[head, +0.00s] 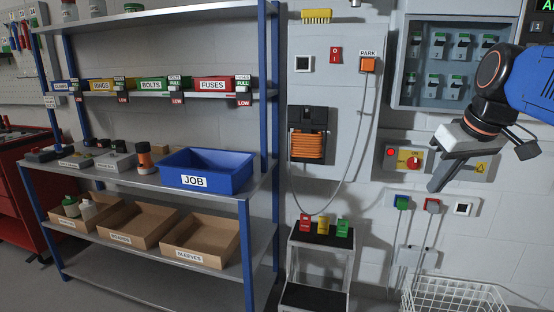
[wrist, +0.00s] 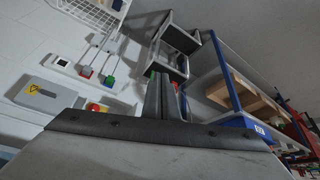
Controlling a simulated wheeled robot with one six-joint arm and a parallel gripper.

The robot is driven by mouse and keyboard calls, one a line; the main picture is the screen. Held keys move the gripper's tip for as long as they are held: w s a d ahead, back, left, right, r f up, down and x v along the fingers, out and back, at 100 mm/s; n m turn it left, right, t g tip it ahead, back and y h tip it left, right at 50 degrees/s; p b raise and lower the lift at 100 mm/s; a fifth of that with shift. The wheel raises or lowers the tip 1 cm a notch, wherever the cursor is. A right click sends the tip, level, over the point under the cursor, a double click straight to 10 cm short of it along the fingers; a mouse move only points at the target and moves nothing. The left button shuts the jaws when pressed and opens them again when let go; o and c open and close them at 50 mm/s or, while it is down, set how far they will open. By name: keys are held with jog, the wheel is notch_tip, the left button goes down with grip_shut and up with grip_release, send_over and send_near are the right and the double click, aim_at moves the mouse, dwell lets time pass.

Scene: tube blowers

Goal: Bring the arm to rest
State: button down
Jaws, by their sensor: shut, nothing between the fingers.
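My blue arm (head: 532,78) reaches in from the right edge in the head view. My gripper (head: 436,185) is at its end, in front of the white wall, with the fingers pointing down and to the left. In the wrist view the fingers (wrist: 166,90) are together with nothing between them. The gripper is in front of the wall panel with a red button and a red-and-yellow switch (head: 414,160), and hides part of it. I cannot tell how far the fingertips are from the wall.
A shelf rack with a blue JOB bin (head: 210,185) stands at the left. A step stool (head: 320,262) with coloured tags stands in the middle. A white wire basket (head: 455,295) is below the gripper. A glass-front cabinet (head: 437,65) hangs near the arm. A cable loops beneath the PARK box (head: 368,65).

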jog(key=s+a+f+m, duration=0.1)
jog(key=s+a+f, duration=0.2)
jog(key=s+f, duration=0.5)
jog(key=s+a+f, duration=0.3)
jog(key=s+f, duration=0.4)
jog(key=f, duration=0.8)
jog(key=shift+s+m, duration=0.4)
